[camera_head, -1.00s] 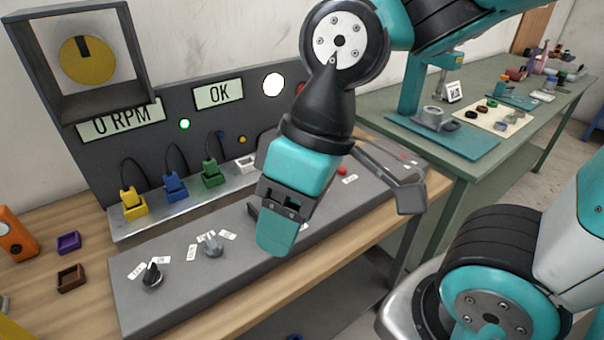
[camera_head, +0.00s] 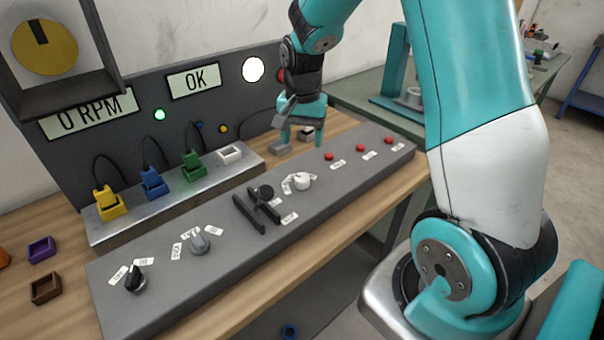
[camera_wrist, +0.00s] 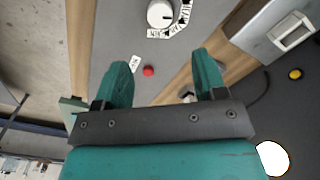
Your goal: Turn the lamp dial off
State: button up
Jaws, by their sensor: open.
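A round white dial (camera_head: 302,181) with small white labels around it sits on the sloped grey console (camera_head: 225,270). The dial also shows at the top of the wrist view (camera_wrist: 160,14), beyond my fingertips. A black knob (camera_head: 135,279) and a grey knob (camera_head: 200,243) sit further left on the console. The label words are too small to read, so I cannot tell for certain which one is the lamp dial. A round white lamp (camera_head: 252,69) on the back panel is lit. My gripper (camera_head: 301,138) is open, behind the white dial and apart from it; its fingers (camera_wrist: 162,66) are empty.
A black lever (camera_head: 262,208) stands left of the white dial. Several red buttons (camera_head: 328,156) lie to its right. Coloured plugs (camera_head: 152,183) with cables stand on a metal ledge behind the console.

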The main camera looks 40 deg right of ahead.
aim_at(302, 177)
notch_tip(302, 177, down, 11)
jog(key=shift+f+p, duration=0.15)
jog(key=shift+p, duration=0.35)
jog(key=c, duration=0.9)
